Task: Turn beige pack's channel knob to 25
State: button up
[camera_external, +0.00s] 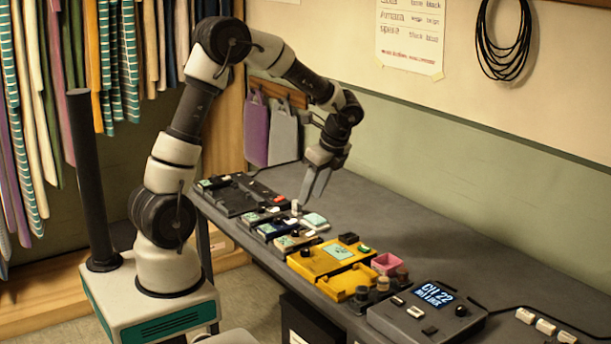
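Several small packs with pale green screens and dark knobs stand in a row at the middle of the table. A beige pack (297,243) is at the front of this row, beside the yellow charger; another light-coloured pack (258,216) is farther back, with a blue one (276,228) between them. The knob markings are too small to read. My gripper (311,198) points down above the back part of the row. Its two fingers look close together, and whether they are apart at the tips is unclear. A small white piece (295,207) shows just below the fingertips.
A grey console (428,312) at the front right shows "CH 22" on its screen. A yellow unit (325,262), a yellow tray (350,283) and a pink box (387,263) stand between. A black unit (232,198) lies at the back left. The table's right side is mostly clear.

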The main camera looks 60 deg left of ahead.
aim_at(296, 231)
jog(key=b+x, duration=0.2)
jog(key=x, duration=1)
jog(key=shift+f, duration=0.15)
grip_shut()
